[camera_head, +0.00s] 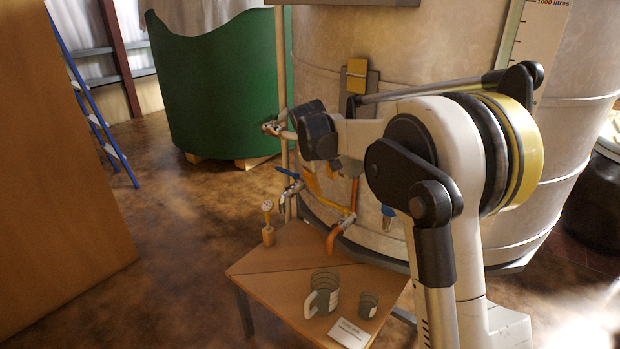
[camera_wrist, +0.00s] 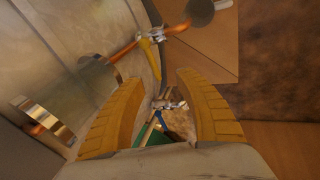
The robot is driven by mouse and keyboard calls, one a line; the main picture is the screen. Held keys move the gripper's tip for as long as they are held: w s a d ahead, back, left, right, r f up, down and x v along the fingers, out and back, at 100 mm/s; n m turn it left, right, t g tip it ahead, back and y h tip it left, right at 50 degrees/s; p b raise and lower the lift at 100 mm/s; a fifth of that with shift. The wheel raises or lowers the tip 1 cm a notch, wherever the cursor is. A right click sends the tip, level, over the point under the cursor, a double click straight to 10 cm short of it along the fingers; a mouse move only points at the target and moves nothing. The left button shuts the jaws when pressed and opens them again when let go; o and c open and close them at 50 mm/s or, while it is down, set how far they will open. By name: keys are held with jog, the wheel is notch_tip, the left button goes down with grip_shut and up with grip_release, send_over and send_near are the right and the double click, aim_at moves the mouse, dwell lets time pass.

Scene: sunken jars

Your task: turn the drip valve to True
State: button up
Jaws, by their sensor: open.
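Several small taps sit at the foot of the big pale tank; I cannot tell which is the drip valve. One tap with a blue lever (camera_head: 288,173) is left of my gripper in the head view. In the wrist view a blue-lever tap (camera_wrist: 162,112) shows between my fingers, beyond them. A yellow lever (camera_wrist: 152,54) stands on a copper-coloured pipe (camera_wrist: 122,52) above it in that picture. An orange spout (camera_head: 334,238) hangs over the table edge. My gripper (camera_wrist: 162,102) is open and shows nothing held; in the head view its yellow-orange fingers are partly hidden by my wrist.
A wooden table (camera_head: 270,262) below holds a jug (camera_head: 323,290), a small cup (camera_head: 368,305), a card (camera_head: 348,333) and a wooden-handled tool (camera_head: 268,228). The tank (camera_head: 400,55) stands close behind my arm. A green tub (camera_head: 215,90) is behind; floor is free at left.

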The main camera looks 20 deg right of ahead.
jog(key=n+h+p, duration=0.1)
jog(key=p, duration=0.1)
send_over(327, 201)
jog(key=s+a, duration=0.2)
notch_tip(327, 201, down, 8)
jog(key=shift+g, duration=0.4)
jog(key=shift+a+b+x, duration=0.2)
jog(key=shift+b+x, duration=1.85)
jog(key=shift+x, duration=1.9)
jog(key=shift+w, duration=0.15)
jog(key=shift+c, duration=0.6)
